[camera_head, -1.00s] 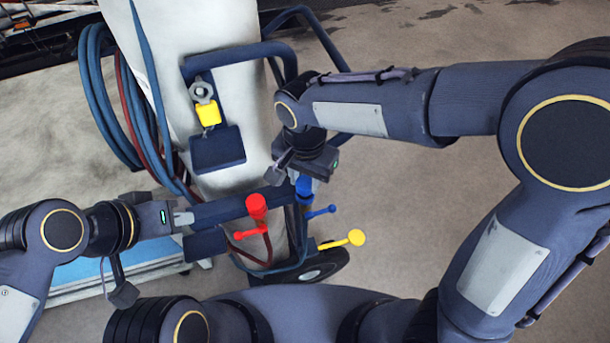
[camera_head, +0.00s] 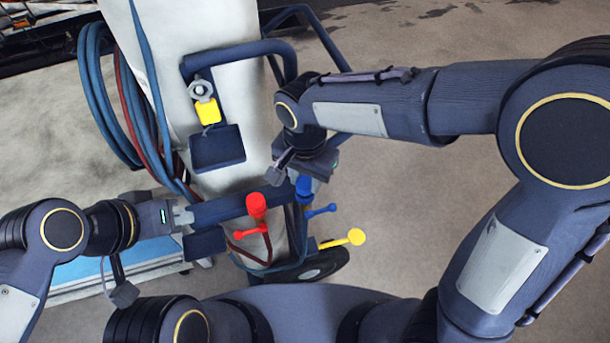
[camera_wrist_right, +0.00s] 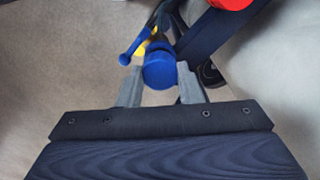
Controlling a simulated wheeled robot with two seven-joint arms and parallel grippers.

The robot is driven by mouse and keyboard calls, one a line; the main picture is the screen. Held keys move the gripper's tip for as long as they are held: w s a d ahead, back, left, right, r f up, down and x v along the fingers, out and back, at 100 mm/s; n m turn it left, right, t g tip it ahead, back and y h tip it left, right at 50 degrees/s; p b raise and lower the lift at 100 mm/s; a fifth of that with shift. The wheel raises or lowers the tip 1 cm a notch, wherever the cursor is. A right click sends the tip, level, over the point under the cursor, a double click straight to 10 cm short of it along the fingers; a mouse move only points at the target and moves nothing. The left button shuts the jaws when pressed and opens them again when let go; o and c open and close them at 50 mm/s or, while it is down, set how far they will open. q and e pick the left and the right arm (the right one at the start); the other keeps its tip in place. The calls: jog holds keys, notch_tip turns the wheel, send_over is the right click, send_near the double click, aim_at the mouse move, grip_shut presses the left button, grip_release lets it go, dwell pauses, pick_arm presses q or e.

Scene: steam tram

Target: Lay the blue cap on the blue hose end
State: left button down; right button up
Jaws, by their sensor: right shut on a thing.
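My right gripper (camera_wrist_right: 159,84) is shut on the blue cap (camera_wrist_right: 159,72), which shows as a round blue face between the two grey fingers. In the head view the blue cap (camera_head: 304,188) shows just below the right gripper (camera_head: 303,174). A blue lever with a knob (camera_head: 322,210) sticks out close under it, also in the wrist view (camera_wrist_right: 133,46). The blue hose end is mostly hidden behind the cap, and I cannot tell whether they touch. My left gripper (camera_head: 184,217) is by the left end of the cart's dark blue bar; its finger gap is unclear.
A red fitting (camera_head: 256,206) with a lever stands left of the blue one. A pale body (camera_head: 235,110) carries a yellow block (camera_head: 207,111) and coiled hoses (camera_head: 95,100). Open floor lies to the right.

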jog(key=shift+f+b, duration=0.45)
jog(key=shift+f, duration=0.2)
dwell(0.5)
jog(key=o, duration=1)
jog(key=shift+o, duration=0.2)
notch_tip(320, 180, up, 6)
jog(key=p, duration=0.4)
jog(key=shift+f+p, duration=0.1)
jog(key=shift+p, duration=0.3)
jog(key=shift+r+p, duration=0.5)
jog(key=shift+r, duration=0.85)
